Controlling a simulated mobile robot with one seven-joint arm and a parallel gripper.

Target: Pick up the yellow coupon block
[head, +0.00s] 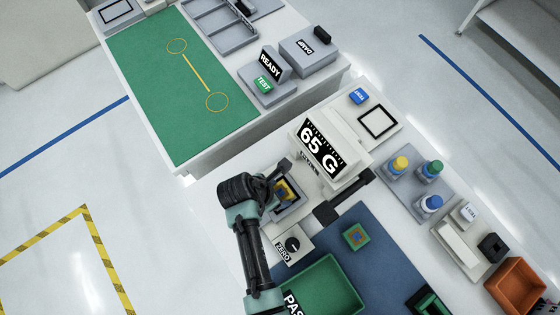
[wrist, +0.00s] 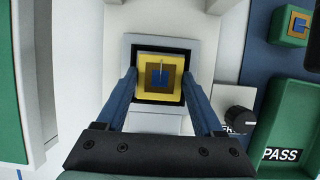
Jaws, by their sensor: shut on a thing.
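The yellow coupon block (wrist: 146,70) has a brown square and a blue centre on its top face. It sits between the two fingers of my gripper (wrist: 160,88) in the wrist view, at a dark-rimmed square nest (wrist: 205,65). My gripper (head: 284,177) is shut on the block. In the head view the yellow block (head: 291,189) shows only in part, with my wrist and fingers covering the rest. I cannot tell whether the block is touching the nest floor.
A machine reading "65 G" (head: 318,145) stands close behind the nest. A ZERO knob (head: 292,244) and a green PASS tray (head: 325,285) are near, in front. A green block (head: 356,236) lies on the blue mat (head: 385,250). Several coloured-top pieces stand to the right.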

